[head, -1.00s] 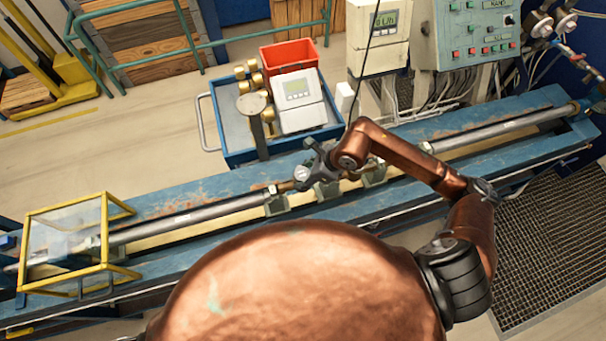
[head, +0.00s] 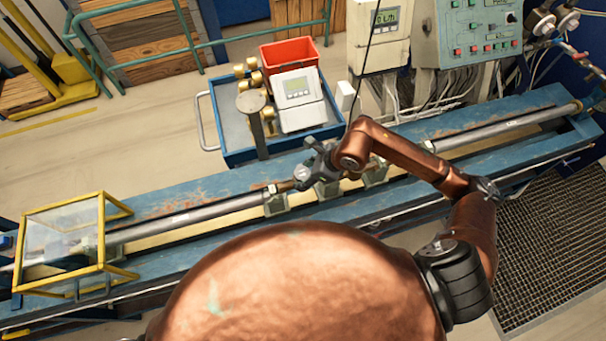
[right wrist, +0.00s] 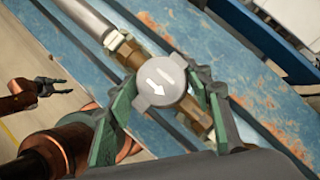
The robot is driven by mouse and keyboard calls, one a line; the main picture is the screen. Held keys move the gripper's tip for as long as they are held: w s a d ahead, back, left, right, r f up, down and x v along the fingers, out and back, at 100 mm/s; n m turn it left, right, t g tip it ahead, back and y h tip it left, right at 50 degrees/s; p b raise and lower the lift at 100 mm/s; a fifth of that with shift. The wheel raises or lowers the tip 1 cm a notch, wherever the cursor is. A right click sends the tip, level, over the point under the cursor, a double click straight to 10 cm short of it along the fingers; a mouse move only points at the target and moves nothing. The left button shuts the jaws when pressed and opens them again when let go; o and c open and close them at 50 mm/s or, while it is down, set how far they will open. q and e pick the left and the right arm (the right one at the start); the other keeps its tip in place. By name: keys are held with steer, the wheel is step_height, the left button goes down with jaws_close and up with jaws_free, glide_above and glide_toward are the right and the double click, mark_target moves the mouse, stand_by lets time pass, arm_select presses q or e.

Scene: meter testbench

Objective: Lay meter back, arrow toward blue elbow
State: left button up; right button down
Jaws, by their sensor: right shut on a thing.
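In the right wrist view the arrow points to the lower right, along the pipe line. Brass fittings (right wrist: 127,50) show at its two ends. My right gripper (head: 304,172) is shut on the meter, with a green-padded finger on each side of it in the right wrist view (right wrist: 165,98). The meter is over the bench, in line with the grey pipe (head: 190,217); contact with its support is hidden. My left gripper (right wrist: 48,87) shows small and open in the right wrist view. I cannot make out a blue elbow.
The blue bench (head: 165,200) runs across, with clamps (head: 375,173) along the pipe line. A yellow-framed clear guard (head: 65,240) stands at its left end. Behind it is a blue cart (head: 225,115) with a red bin (head: 288,55) and a display unit (head: 297,98).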

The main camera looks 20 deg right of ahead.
stand_by(0.3)
steer(key=shift+f+b, duration=0.15)
steer(key=shift+b, duration=0.35)
steer(key=shift+f+b, duration=1.3)
steer(key=shift+f+b, duration=0.3)
steer(key=shift+b, duration=0.1)
stand_by(0.6)
steer(key=c, duration=1.4)
jaws_free()
steer(key=o, duration=0.5)
